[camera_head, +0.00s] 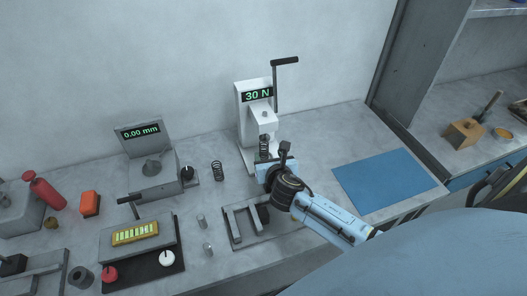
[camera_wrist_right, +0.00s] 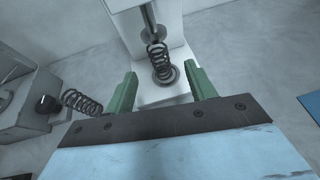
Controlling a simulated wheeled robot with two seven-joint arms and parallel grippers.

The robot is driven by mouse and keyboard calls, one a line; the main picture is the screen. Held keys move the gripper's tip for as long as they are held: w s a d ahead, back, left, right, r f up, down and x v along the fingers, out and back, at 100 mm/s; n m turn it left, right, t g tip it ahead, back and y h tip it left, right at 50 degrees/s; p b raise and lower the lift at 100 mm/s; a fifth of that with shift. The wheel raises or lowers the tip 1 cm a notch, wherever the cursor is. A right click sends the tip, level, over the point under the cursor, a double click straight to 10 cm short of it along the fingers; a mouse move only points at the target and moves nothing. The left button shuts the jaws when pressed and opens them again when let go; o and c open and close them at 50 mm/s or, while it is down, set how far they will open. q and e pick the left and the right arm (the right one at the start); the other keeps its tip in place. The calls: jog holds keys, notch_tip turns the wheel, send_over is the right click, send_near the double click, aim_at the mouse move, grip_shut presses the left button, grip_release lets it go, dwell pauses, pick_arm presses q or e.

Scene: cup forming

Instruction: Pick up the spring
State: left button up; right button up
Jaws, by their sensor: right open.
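One dark coil spring (camera_head: 263,147) stands in the white force tester (camera_head: 243,105), which reads 30 N. In the right wrist view this spring (camera_wrist_right: 158,62) sits on a round seat under the plunger, ahead of and between my fingers. My left gripper is not in view.
A grey gauge reading 0.00 mm (camera_head: 140,133) stands to the left. A grey fixture (camera_head: 245,238) lies below my right wrist, with small metal cylinders (camera_head: 201,221) beside it. A blue mat (camera_head: 385,181) lies clear at the right.

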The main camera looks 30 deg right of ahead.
aim_at(265, 149)
jog(key=shift+w+d+f, duration=0.1)
jog(key=shift+w, duration=0.1)
jog(key=shift+x, duration=0.75)
jog(key=b+x, duration=0.1)
jog(key=x, duration=0.2)
jog(key=shift+w+f, duration=0.1)
jog(key=shift+w, duration=0.25)
jog(key=shift+c, duration=0.2)
pick_arm(q)
jog(key=shift+w+f, duration=0.65)
jog(key=shift+w, duration=0.25)
pick_arm(e)
jog(key=c, duration=1.1)
